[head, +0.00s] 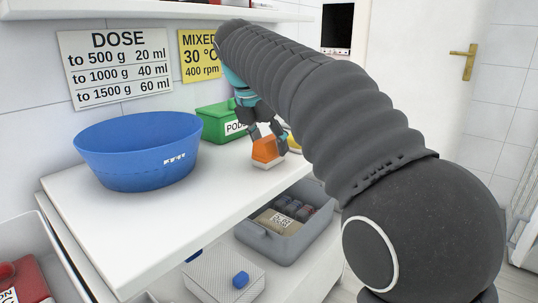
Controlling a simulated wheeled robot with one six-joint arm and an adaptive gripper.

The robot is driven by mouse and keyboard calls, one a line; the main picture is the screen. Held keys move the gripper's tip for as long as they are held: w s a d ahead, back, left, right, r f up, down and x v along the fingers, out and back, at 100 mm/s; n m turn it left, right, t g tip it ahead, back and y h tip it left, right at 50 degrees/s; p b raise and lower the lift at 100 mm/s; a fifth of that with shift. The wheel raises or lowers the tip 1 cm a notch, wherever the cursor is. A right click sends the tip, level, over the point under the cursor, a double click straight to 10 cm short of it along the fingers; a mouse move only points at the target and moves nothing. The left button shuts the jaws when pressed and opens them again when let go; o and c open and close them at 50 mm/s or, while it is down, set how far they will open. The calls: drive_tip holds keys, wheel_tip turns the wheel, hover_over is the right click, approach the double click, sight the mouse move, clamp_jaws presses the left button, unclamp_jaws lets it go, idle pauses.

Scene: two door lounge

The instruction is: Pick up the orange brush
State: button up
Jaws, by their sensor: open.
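The orange brush (266,150), an orange block with a pale underside, sits on the white worktop (190,215) near its right end. My gripper (268,138) is open at the brush, with one finger seen on each side of its upper part. I cannot tell whether the fingers touch it. My arm comes in from the right and hides the area behind and to the right of the gripper.
A large blue bowl (138,155) stands left of the brush. A green box (217,122) is just behind. A yellow item (294,144) lies close on the right. Below are a grey crate (285,243) and a white box (222,274). The front worktop is clear.

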sight(273, 136)
clamp_jaws()
drive_tip(key=shift+r, duration=0.1)
idle(0.3)
wheel_tip(273, 136, up, 4)
drive_tip(key=shift+r+p, duration=0.2)
drive_tip(key=shift+p, duration=0.75)
drive_tip(key=w+d+r, duration=0.3)
drive_tip(key=d+r, duration=0.3)
drive_tip(key=d, duration=0.5)
drive_tip(key=shift+w+r, duration=0.2)
drive_tip(key=shift+w, duration=0.15)
